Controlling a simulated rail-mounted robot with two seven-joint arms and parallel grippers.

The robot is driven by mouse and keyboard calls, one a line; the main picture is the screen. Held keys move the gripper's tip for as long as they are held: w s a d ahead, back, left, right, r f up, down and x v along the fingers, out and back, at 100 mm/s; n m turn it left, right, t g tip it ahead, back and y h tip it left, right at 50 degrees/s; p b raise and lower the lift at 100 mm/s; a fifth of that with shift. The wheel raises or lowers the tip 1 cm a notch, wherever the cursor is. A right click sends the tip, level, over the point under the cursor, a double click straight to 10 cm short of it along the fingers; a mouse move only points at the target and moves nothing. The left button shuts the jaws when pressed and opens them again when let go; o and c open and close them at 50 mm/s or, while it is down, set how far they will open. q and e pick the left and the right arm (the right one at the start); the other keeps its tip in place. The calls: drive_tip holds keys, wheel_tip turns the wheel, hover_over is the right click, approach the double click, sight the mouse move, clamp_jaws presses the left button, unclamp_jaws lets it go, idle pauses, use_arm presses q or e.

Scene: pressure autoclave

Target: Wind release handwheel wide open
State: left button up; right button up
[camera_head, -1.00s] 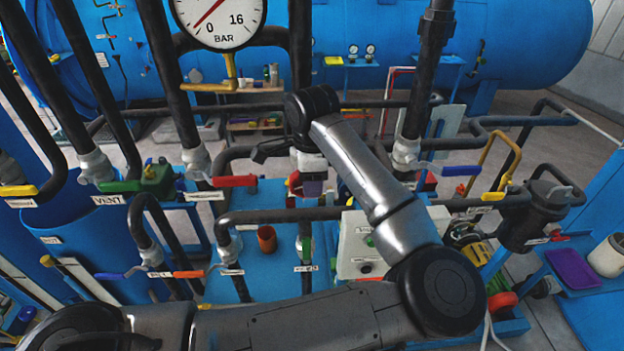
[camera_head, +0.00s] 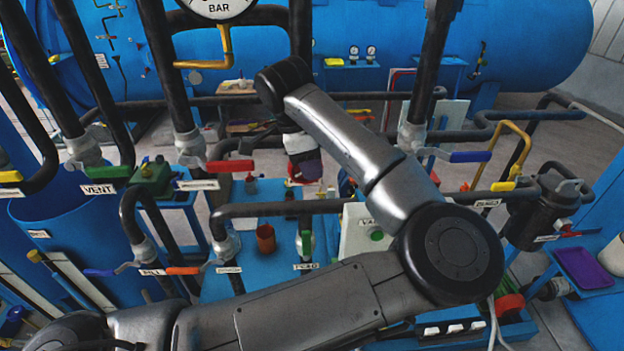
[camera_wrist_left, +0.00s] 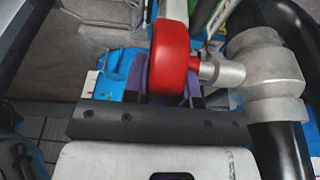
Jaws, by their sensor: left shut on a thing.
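The red handwheel (camera_wrist_left: 170,62) shows edge-on in the left wrist view, on a silver stem that runs right into a grey valve body (camera_wrist_left: 265,65). My left gripper (camera_wrist_left: 167,88) is shut on its rim, with a purple-padded finger on either side. In the head view my left gripper (camera_head: 305,165) points down among the pipes at the middle. Only a small red part of the handwheel (camera_head: 293,182) shows there, and the rest is hidden by the gripper. How far the wheel is turned cannot be told. My right gripper is not in view.
A blue lever (camera_head: 470,156) is on the right. Thick black pipes (camera_head: 300,45) stand close around the arm.

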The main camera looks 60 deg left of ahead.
use_arm(q)
drive_tip(key=t+b, duration=0.1)
drive_tip(key=b, duration=0.1)
drive_tip(key=t+h+b, duration=0.1)
drive_tip(key=t+b, duration=0.1)
drive_tip(key=t+h+b, duration=0.1)
drive_tip(key=t+b, duration=0.1)
drive_tip(key=shift+s+a, duration=0.15)
drive_tip(key=shift+s, duration=0.15)
drive_tip(key=t+b, duration=0.1)
drive_tip(key=t+h+b, duration=0.2)
drive_tip(key=shift+s+a+r+t, duration=0.1)
drive_tip(key=shift+s+r+t, duration=0.15)
drive_tip(key=shift+t, duration=0.15)
drive_tip(key=shift+b, duration=0.3)
drive_tip(key=shift+t, duration=0.3)
drive_tip(key=o, duration=0.9)
drive_tip(key=shift+s, duration=0.1)
drive_tip(key=v, duration=1.3)
drive_tip(key=shift+s+a+r, duration=0.15)
drive_tip(key=shift+a, duration=0.25)
